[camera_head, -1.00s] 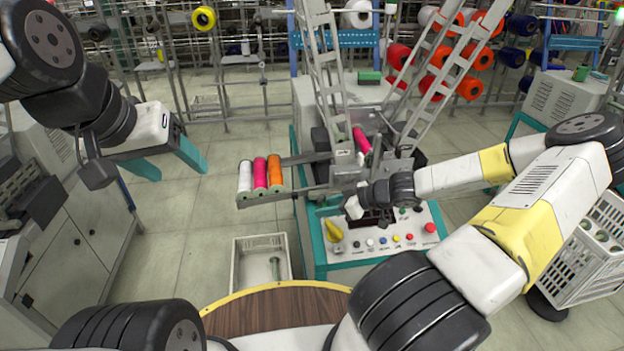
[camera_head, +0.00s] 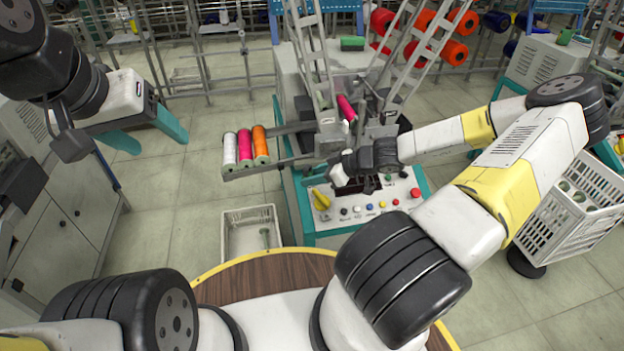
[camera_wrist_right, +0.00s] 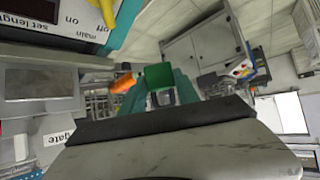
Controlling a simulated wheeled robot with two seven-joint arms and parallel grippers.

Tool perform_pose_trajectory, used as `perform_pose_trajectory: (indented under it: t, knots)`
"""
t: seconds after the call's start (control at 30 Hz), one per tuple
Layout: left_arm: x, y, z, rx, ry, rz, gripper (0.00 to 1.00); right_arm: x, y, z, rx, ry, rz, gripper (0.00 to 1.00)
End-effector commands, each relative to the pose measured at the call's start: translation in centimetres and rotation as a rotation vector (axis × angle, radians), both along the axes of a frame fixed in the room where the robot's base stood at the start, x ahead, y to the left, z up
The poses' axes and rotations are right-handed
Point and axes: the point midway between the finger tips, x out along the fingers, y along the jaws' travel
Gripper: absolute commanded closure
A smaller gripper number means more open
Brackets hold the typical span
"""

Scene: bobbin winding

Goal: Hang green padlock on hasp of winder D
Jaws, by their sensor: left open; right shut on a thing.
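The green padlock (camera_wrist_right: 158,75) shows in the right wrist view as a green block between the teal fingers of my right gripper (camera_wrist_right: 160,94), which is shut on it. In the head view my right wrist is over the front panel of the winder (camera_head: 327,217), and its fingers and the padlock are hidden there. I cannot make out a hasp or a letter marking this winder as D. My left gripper (camera_head: 147,133) is open and empty, in the air left of the winder.
The panel carries a yellow switch (camera_head: 320,199) and several buttons. White, pink and orange bobbins (camera_head: 245,148) sit on a rail jutting left. A white crate (camera_head: 250,214) stands on the floor in front. A white basket (camera_head: 570,210) is at right. The floor at left centre is clear.

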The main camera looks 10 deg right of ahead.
Motion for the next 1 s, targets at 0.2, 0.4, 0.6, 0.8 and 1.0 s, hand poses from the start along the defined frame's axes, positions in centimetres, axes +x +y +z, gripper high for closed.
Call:
perform_pose_trajectory:
  t: [0.2, 0.4, 0.6, 0.8, 1.0]
  knots:
    - [0.0, 0.0, 0.0, 0.0, 0.0, 0.0, 0.36, 0.4, -0.2, -2.1, -0.075, 0.068, -0.093, 1.0]
    - [0.0, 0.0, 0.0, 0.0, 0.0, 0.0, 0.36, 0.6, -0.7, -3.8, -0.149, 0.138, -0.179, 1.0]
    - [0.0, 0.0, 0.0, 0.0, 0.0, 0.0, 0.36, 0.4, -1.4, -5.4, -0.233, 0.227, -0.276, 1.0]
    - [0.0, 0.0, 0.0, 0.0, 0.0, 0.0, 0.36, 0.1, -1.8, -6.3, -0.284, 0.292, -0.338, 1.0]
    - [0.0, 0.0, 0.0, 0.0, 0.0, 0.0, 0.36, -0.3, -2.3, -7.0, -0.324, 0.357, -0.398, 1.0]
